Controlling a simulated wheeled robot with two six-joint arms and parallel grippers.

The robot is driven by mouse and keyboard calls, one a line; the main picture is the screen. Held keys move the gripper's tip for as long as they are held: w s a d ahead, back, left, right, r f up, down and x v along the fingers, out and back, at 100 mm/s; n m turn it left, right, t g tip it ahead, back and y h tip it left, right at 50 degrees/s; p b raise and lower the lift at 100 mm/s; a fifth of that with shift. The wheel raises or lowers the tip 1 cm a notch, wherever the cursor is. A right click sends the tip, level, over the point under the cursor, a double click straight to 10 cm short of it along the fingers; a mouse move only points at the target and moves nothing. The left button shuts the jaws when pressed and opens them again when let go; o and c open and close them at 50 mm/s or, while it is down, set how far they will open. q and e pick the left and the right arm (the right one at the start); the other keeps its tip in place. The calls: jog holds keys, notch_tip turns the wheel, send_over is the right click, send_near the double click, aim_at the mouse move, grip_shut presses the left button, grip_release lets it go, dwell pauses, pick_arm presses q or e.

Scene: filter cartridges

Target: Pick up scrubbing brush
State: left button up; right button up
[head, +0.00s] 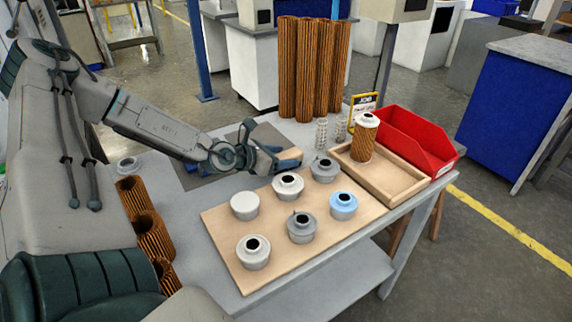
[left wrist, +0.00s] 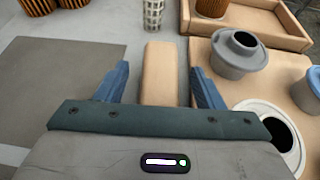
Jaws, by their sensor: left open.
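The scrubbing brush shows as a long tan wooden block (left wrist: 159,72) in the left wrist view, lying on the grey table. Its bristles are not visible. In the head view only a bit of its tan top (head: 291,154) shows beside my blue fingers. My left gripper (left wrist: 160,78) is open, with one blue finger on each side of the block and a gap on both sides. In the head view the left gripper (head: 288,163) reaches over the table from the left. I cannot tell its exact height over the brush. My right gripper is not in view.
A wooden board (head: 277,259) with several grey, white and blue caps lies close to the brush's right. A dark grey mat (left wrist: 55,95) lies to its left. A small white mesh cylinder (left wrist: 153,14) stands beyond. A wooden tray (head: 401,191) and red bin (head: 425,150) stand farther right.

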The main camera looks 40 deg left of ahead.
pick_arm(q)
jog(key=c, duration=1.2)
jog(key=shift+o, duration=0.2)
